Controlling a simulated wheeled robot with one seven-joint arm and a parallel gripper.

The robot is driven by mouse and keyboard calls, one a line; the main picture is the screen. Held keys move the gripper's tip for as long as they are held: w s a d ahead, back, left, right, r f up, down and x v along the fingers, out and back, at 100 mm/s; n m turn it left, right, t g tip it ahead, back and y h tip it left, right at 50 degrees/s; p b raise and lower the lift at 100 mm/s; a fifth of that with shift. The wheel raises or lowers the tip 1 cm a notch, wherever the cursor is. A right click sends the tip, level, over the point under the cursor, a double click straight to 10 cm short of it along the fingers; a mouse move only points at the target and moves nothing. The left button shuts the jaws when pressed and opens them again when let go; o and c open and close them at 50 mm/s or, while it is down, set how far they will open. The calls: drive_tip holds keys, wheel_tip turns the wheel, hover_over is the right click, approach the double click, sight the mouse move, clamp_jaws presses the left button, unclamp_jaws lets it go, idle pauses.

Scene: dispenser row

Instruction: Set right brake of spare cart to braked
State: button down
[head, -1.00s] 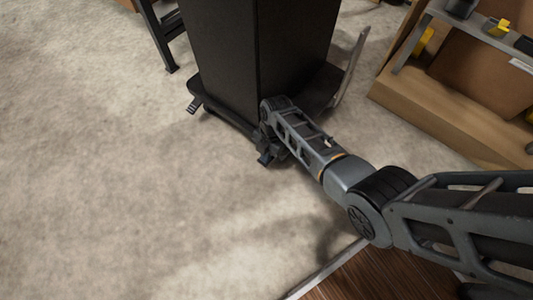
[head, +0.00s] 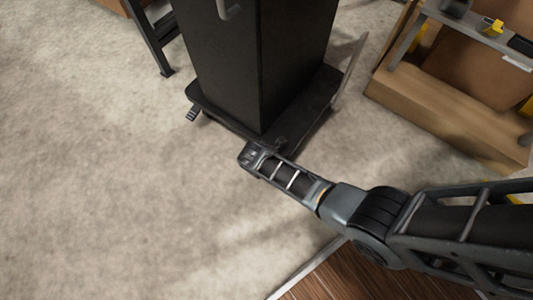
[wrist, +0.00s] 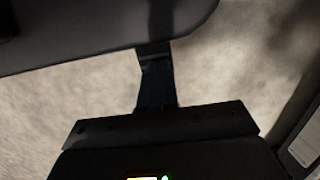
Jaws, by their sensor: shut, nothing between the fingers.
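The spare cart (head: 262,70) is a tall dark box on a flat dark base (head: 312,105). One brake pedal (head: 192,113) sticks out low at the left end of the base's near edge. The right brake cannot be made out; my arm's end covers that part of the near edge in the head view. In the wrist view, my gripper (wrist: 155,62) is shut and empty, its narrow dark fingers reaching to the cart base's edge (wrist: 80,55). I cannot tell whether they touch the base or a pedal there.
A wooden shelf unit (head: 440,108) with small items stands to the right. A dark metal frame leg (head: 160,50) stands behind the cart's left side. The pale floor (head: 90,180) left and in front of the cart is free.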

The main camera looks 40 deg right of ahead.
drive_tip(key=shift+r, duration=0.2)
drive_tip(key=shift+r+p, duration=0.65)
drive_tip(key=shift+p, duration=0.2)
drive_tip(key=shift+r, duration=0.1)
drive_tip(key=shift+a+r+p, duration=0.15)
drive_tip(key=shift+r+p, duration=0.4)
drive_tip(key=shift+p, duration=0.15)
drive_tip(key=p+v, duration=0.8)
drive_tip(key=v, duration=0.4)
drive_tip(key=shift+a+r, duration=0.15)
drive_tip(key=shift+r, duration=0.15)
